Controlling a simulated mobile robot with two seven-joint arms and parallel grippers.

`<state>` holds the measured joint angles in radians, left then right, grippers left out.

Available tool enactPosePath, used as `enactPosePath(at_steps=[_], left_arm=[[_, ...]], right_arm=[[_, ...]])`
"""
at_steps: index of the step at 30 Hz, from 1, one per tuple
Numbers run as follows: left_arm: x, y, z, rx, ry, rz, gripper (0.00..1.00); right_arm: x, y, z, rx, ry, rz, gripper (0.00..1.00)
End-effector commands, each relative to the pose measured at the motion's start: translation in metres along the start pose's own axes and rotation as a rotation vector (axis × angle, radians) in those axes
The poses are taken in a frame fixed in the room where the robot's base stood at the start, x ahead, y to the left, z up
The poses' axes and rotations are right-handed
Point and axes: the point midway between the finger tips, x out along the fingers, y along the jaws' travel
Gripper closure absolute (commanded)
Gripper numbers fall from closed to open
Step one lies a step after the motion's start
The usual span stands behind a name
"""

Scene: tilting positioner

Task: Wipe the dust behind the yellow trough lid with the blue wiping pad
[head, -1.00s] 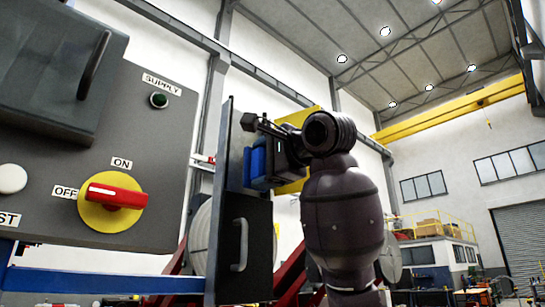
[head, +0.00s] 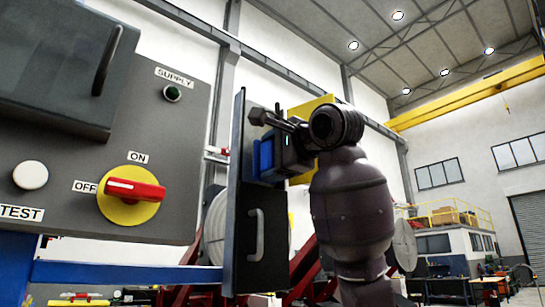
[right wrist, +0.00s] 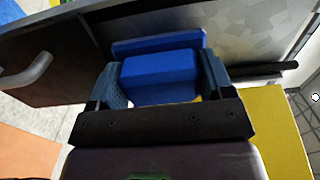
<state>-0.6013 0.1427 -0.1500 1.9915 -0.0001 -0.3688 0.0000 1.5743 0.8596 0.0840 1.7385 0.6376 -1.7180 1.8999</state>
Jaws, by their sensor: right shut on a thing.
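My right gripper (head: 272,157) is shut on the blue wiping pad (head: 264,158), beside a dark upright panel. In the right wrist view the pad (right wrist: 160,78) sits between the two fingers (right wrist: 163,84), its far plate close to a grey surface; I cannot tell if it touches. The yellow trough lid (head: 312,107) appears partly hidden by my right gripper and arm. Yellow also shows at the lower right of the right wrist view (right wrist: 280,130). Pale mottled patches (right wrist: 245,35), possibly dust, show on the grey surface beyond the pad. My left gripper is out of view.
The dark panel (head: 238,200) has a grey handle (head: 256,235). At the left stands a grey control board (head: 55,170) with a red rotary switch (head: 135,190), a white TEST button (head: 30,175) and a dark-handled cover (head: 60,75). A blue rail (head: 120,273) runs below.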

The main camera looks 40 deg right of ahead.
Motion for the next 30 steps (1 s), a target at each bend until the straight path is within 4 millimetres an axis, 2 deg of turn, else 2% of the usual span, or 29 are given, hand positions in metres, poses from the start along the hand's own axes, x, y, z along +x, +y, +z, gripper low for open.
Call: enactPosePath(at_steps=[18, 30], left_arm=[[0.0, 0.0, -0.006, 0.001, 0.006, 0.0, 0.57], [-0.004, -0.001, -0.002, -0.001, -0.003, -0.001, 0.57]], right_arm=[[0.01, 0.0, 0.0, 0.0, 0.0, 0.001, 0.45], [0.016, 0.0, 0.0, 0.0, -0.001, 0.0, 0.45]])
